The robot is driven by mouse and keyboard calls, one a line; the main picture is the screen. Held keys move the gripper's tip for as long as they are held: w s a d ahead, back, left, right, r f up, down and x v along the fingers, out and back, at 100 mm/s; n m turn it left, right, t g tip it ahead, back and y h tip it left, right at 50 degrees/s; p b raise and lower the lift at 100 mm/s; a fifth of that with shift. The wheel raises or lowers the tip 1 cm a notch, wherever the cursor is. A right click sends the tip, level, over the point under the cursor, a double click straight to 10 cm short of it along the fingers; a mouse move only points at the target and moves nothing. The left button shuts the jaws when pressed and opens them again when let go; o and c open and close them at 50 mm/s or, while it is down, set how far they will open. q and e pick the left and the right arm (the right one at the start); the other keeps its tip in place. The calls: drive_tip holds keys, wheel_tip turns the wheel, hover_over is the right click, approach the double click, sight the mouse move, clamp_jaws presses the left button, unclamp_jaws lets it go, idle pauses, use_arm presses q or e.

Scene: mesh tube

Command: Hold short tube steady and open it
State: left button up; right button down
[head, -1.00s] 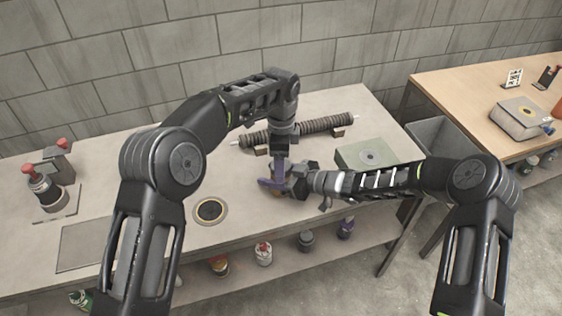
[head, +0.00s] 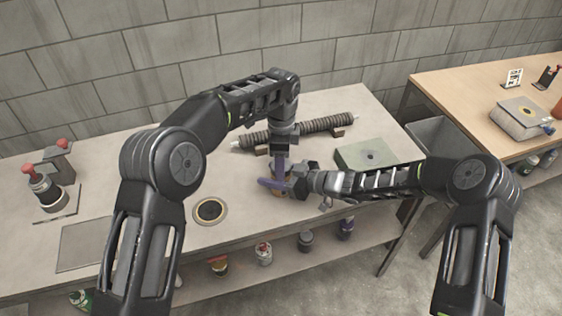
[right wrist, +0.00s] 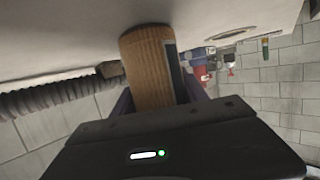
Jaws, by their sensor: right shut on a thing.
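The short tube (right wrist: 150,65) is a tan-brown, fine-meshed cylinder in the right wrist view, standing out between my right gripper's fingers (right wrist: 160,100). A dark strip runs beside it. In the head view only a small brownish part of it shows at the grippers. My right gripper (head: 270,184) reaches in from the right, low over the bench, shut on the tube. My left gripper (head: 280,162) points down from above at the same spot. Its purple fingers show edge-on, so their opening and any contact with the tube are hidden.
A long ribbed tube (head: 310,129) lies on supports behind the grippers. A grey-green box (head: 366,155) is to the right. A round ringed disc (head: 209,211) and a flat plate (head: 85,246) lie to the left, with red-topped items (head: 45,190) farther left. A bin (head: 440,140) stands between the tables.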

use_arm(q)
drive_tip(key=shift+c, duration=0.5)
drive_tip(key=n, duration=0.3)
drive_tip(key=o, duration=1.6)
drive_tip(key=shift+c, duration=0.2)
drive_tip(key=shift+r, duration=0.1)
drive_tip(key=shift+r, duration=2.2)
drive_tip(key=shift+c, duration=0.4)
